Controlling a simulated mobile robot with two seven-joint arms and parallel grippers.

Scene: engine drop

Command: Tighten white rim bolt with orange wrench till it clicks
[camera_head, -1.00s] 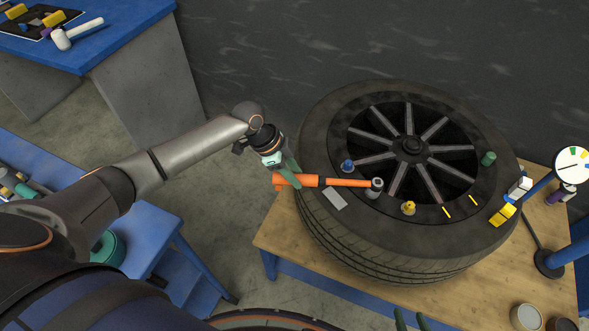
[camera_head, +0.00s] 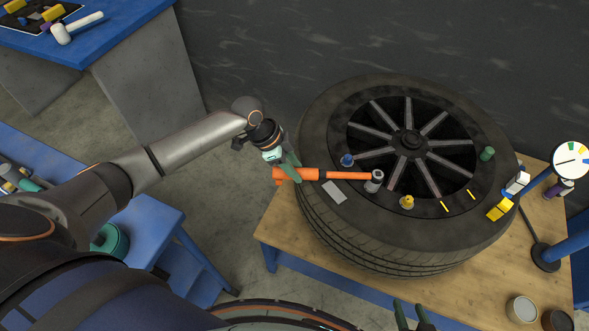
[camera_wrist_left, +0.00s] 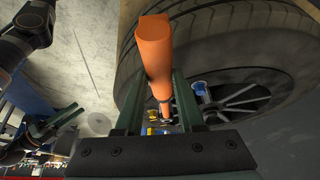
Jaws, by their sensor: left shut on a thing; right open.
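The orange wrench (camera_head: 325,174) lies nearly level across the near-left edge of the tire (camera_head: 350,235). My left gripper (camera_head: 292,173) is shut on its handle, which also fills the middle of the left wrist view (camera_wrist_left: 155,60). The wrench's grey head sits at a pale grey-white bolt (camera_head: 373,186) on the rim. The head hides the bolt's top, so I cannot tell how fully they are seated. My right gripper (camera_head: 413,316) is open and empty at the bottom edge, clear of the tire; its fingers are partly cut off.
A blue bolt (camera_head: 347,160), a yellow bolt (camera_head: 407,202) and a green bolt (camera_head: 487,154) stand around the rim. A dial gauge (camera_head: 571,160) on a blue arm stands at the right. Two small cans (camera_head: 522,309) sit at the table's near right.

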